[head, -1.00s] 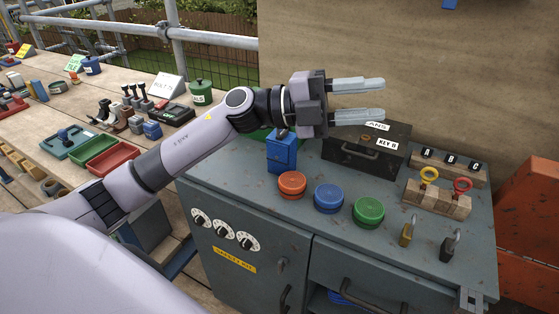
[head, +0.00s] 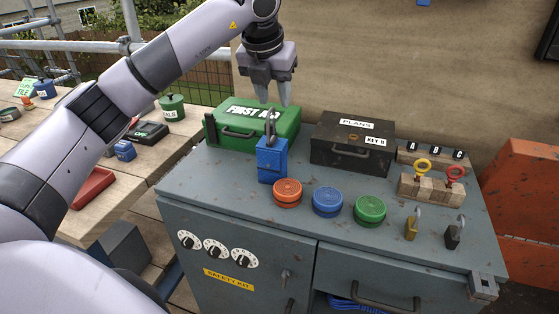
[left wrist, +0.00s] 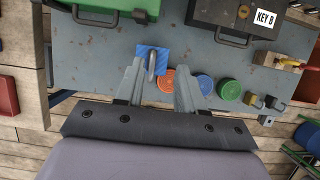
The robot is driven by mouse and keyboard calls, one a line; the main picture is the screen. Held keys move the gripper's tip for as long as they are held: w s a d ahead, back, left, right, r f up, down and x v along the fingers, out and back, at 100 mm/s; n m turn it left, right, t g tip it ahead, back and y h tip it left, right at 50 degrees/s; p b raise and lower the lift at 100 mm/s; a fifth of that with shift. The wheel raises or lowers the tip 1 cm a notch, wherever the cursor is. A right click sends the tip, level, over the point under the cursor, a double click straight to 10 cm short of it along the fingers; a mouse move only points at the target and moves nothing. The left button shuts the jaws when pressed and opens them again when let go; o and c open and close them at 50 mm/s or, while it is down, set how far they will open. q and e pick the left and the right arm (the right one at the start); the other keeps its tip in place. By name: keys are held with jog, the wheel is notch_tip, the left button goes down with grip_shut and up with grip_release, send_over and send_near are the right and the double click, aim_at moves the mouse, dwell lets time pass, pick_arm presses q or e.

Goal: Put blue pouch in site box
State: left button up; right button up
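A blue upright block-like item with a grey metal loop on top (head: 272,162) stands on the grey cabinet, in front of the green first aid box; I take it for the blue pouch. It also shows in the left wrist view (left wrist: 152,62), near the fingertips. My left gripper (head: 275,101) points down above and slightly behind it in the head view. Its fingers are apart and hold nothing. No box marked as the site box can be read. My right gripper is not in view.
The cabinet (head: 240,213) carries the green first aid box (head: 275,132), a black PLANS box (head: 345,160), orange (head: 288,193), blue (head: 327,201) and green (head: 370,210) round lids, key blocks (head: 432,190) and two padlocks. A wooden bench with several items lies left.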

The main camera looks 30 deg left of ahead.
aim_at(271, 109)
pick_arm(q)
jog(key=x, duration=0.3)
jog(key=s+a+x, duration=0.1)
jog(key=x, duration=0.1)
jog(key=shift+w+f+p, duration=0.1)
jog(key=shift+f+p, duration=0.25)
jog(key=shift+f, duration=0.05)
jog(key=shift+w+f, duration=0.2)
jog(key=shift+f, duration=0.2)
grip_shut()
jog(key=shift+r, duration=0.1)
dwell(0.7)
